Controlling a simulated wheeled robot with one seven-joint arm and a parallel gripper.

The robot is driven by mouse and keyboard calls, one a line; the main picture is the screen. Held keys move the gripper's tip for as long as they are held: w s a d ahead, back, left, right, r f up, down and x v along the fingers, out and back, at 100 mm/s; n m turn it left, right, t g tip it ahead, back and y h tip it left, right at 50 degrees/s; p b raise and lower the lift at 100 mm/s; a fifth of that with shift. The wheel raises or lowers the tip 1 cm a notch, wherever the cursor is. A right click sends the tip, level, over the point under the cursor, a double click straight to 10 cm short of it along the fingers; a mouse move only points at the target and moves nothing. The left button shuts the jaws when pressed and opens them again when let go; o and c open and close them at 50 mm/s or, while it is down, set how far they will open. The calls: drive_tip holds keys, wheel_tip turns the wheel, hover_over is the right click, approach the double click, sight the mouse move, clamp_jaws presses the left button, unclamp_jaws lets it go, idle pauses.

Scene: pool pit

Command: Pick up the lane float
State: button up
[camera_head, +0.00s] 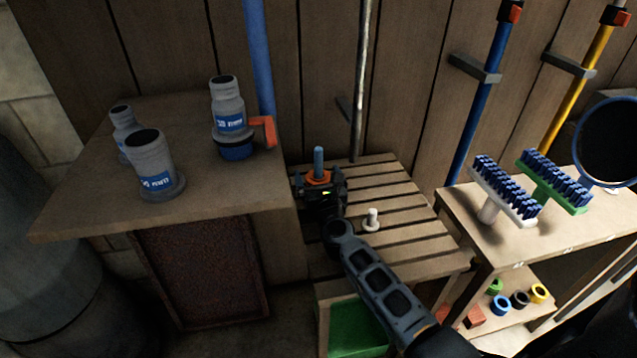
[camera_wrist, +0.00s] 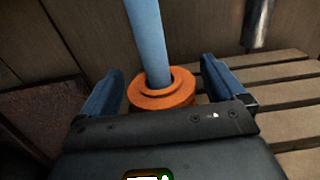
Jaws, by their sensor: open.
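The lane float looks to be an orange ring (camera_head: 319,178), set around an upright blue rod (camera_head: 318,157) above the slatted bench. In the wrist view the orange ring (camera_wrist: 162,90) shows its stepped top, and the blue rod (camera_wrist: 148,40) rises from its hole. My gripper (camera_head: 318,188) is at the ring. In the wrist view my gripper (camera_wrist: 160,70) is open, with one blue finger on each side of the ring. Gaps show between the fingers and the ring. The ring's near lower side is hidden by my gripper body.
The slatted bench (camera_head: 420,241) has a white peg (camera_head: 371,221) right of my gripper. A wooden cabinet (camera_head: 80,217) with several grey fittings (camera_head: 150,160) stands close on the left. A shelf with brushes (camera_head: 505,187) is at right. A plank wall with poles stands behind.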

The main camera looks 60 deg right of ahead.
drive_tip(key=shift+x, duration=0.8)
drive_tip(key=c, duration=1.1)
drive_tip(key=shift+o, duration=0.2)
wheel_tip(320, 180, up, 18)
drive_tip(key=p, duration=1.2)
drive_tip(key=shift+s, duration=0.1)
